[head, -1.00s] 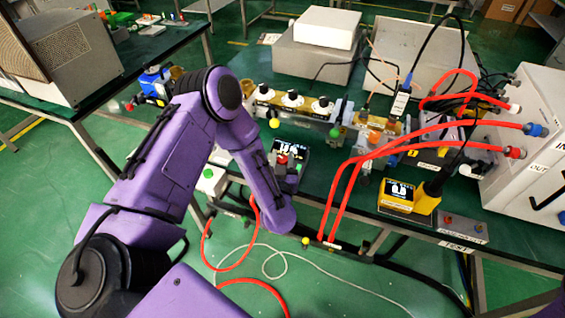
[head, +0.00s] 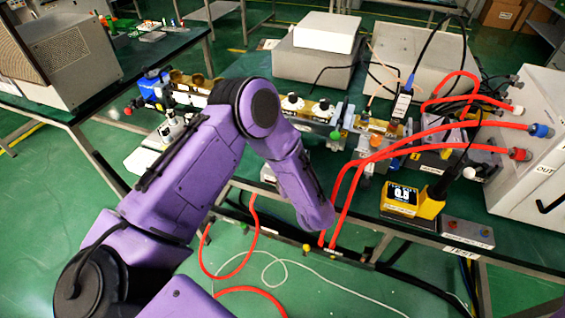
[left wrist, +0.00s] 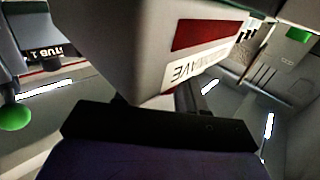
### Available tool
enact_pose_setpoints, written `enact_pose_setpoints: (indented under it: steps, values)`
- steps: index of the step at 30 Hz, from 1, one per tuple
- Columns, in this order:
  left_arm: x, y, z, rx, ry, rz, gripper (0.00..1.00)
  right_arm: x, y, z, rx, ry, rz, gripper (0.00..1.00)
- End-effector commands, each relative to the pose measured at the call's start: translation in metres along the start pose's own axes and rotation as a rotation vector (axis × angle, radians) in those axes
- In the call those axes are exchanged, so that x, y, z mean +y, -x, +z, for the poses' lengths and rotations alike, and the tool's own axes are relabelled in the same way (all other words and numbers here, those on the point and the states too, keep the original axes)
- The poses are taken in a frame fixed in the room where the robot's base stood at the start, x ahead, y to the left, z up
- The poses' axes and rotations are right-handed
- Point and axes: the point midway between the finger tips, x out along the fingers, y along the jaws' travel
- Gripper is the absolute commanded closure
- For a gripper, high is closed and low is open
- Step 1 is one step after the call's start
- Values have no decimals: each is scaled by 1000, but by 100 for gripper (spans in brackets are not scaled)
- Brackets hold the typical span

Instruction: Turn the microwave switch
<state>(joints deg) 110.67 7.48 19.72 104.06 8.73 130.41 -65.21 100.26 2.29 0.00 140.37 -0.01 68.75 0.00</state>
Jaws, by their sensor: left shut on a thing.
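In the left wrist view a grey box (left wrist: 160,40) with a dark red panel and a label ending in "WAVE" fills the upper middle, close up. The label reads upside down. My left gripper (left wrist: 160,125), black, is right at this box and shut on the microwave switch. The fingertips and the switch between them are hidden by the box and the gripper body. In the head view my purple left arm (head: 318,210) reaches to the front edge of the bench and hides the gripper and what it holds. My right gripper is not in view.
Red hoses (head: 350,190) run close beside my arm to a white cabinet (head: 530,150) at right. A yellow meter (head: 410,200) and a button box (head: 467,233) sit near the bench edge. A green knob (left wrist: 15,117) shows at left in the wrist view.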

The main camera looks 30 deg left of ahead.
Motion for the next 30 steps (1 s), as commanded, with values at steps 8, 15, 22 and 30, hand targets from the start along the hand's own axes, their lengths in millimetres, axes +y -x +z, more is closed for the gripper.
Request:
enact_pose_setpoints:
  steps: [8, 15, 22, 30]
  values:
    - [0, -1, -1, 2, 3, -2, 91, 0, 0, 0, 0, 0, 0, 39]
    - [0, -1, -1, 2, 2, -1, 41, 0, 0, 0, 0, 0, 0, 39]
    - [1, 6, 1, 1, 1, 3, 41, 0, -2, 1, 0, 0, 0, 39]
    - [2, 67, 2, 3, 3, 6, 41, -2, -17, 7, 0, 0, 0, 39]
